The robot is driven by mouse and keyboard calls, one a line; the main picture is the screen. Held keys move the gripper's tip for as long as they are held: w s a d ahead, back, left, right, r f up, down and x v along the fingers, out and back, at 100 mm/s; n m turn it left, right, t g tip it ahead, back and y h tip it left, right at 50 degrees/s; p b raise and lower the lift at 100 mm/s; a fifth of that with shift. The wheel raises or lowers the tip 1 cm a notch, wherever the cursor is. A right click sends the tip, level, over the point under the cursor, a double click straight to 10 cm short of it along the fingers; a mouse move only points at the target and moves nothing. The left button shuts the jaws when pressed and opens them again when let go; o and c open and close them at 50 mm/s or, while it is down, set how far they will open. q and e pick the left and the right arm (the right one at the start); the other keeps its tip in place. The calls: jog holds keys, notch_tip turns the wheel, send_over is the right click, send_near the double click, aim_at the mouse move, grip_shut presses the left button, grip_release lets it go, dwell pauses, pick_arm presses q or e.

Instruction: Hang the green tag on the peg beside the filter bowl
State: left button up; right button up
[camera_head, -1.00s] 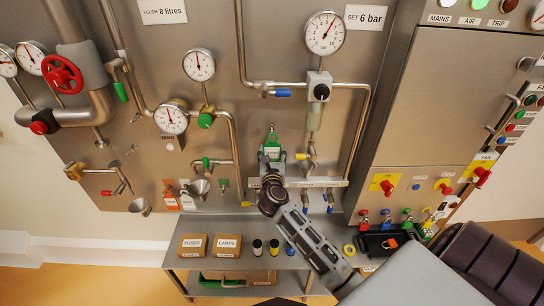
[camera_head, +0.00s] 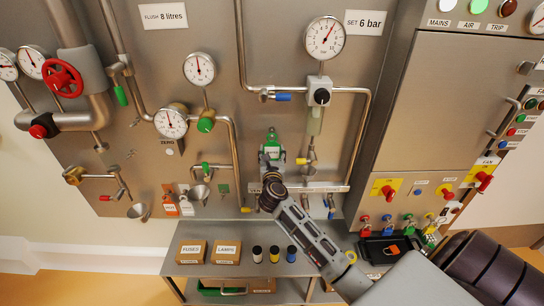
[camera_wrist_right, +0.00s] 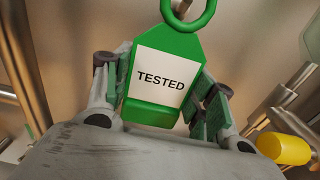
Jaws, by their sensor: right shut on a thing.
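The green tag (camera_head: 272,138) is in my right gripper (camera_head: 271,162), in front of the panel in the head view. In the right wrist view the tag (camera_wrist_right: 163,78) shows a white "TESTED" label and a green ring at its top, running out of the picture. The right fingers (camera_wrist_right: 163,98) are shut on its two sides. The filter bowl (camera_head: 314,122) hangs under the black-knobbed regulator, up and right of the tag. I cannot make out the peg clearly. The ring looks free in the head view. My left gripper is not in view.
A yellow-handled valve (camera_head: 304,160) is close right of the gripper; a yellow handle (camera_wrist_right: 284,148) also shows in the wrist view. A blue-handled valve (camera_head: 282,97) is above. Pipes flank the area. A shelf (camera_head: 240,268) with boxes and small jars stands below.

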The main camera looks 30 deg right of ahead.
jog(key=shift+x, duration=0.75)
jog(key=shift+w+d+f+b, duration=0.3)
jog(key=shift+w+f, duration=0.15)
jog(key=shift+w, duration=0.05)
dwell(0.3)
jog(key=o, duration=1.1)
jog(key=shift+c, duration=0.2)
jog(key=v, duration=1.2)
jog(key=shift+f, duration=0.15)
